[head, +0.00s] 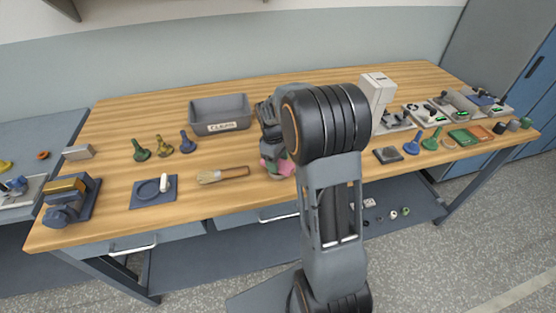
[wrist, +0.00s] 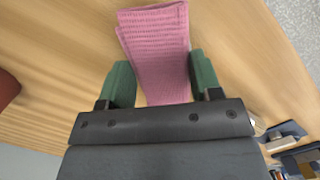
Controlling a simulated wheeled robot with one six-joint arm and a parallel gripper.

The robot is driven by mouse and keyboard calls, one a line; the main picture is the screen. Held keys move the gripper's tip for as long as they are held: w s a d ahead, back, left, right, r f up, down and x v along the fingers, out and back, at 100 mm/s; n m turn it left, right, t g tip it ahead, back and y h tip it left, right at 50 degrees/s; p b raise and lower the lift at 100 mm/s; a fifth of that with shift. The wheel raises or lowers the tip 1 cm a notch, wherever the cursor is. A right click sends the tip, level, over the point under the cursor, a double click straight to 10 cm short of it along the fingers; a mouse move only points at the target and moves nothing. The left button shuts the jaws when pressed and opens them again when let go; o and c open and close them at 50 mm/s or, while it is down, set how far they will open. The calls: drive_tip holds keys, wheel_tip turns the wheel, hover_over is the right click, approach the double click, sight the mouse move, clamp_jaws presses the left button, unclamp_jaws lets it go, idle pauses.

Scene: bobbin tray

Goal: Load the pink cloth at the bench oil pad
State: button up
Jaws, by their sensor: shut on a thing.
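The pink cloth (wrist: 160,45) is a folded, waffle-textured strip between the green fingers of my gripper (wrist: 162,78) in the wrist view. My gripper is shut on it, and the cloth extends out past the fingertips. In the head view the cloth (head: 279,167) shows as a pink patch below my gripper, near the middle of the bench, partly hidden by my arm. I cannot tell whether it still touches the wood. A dark square pad (head: 388,155) lies right of my arm; I cannot tell whether it is the oil pad.
A wooden-handled brush (head: 222,175) lies just left of the cloth. A blue mat with a ring (head: 153,191) is further left. A grey bin (head: 220,112) stands behind. Several bobbin-like pieces stand on both sides. A white machine (head: 377,92) stands at right.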

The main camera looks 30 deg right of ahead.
drive_tip(key=shift+f, duration=0.6)
idle(1.3)
drive_tip(key=shift+r, duration=0.15)
drive_tip(key=shift+r+p, duration=2.6)
drive_tip(key=shift+r, duration=0.85)
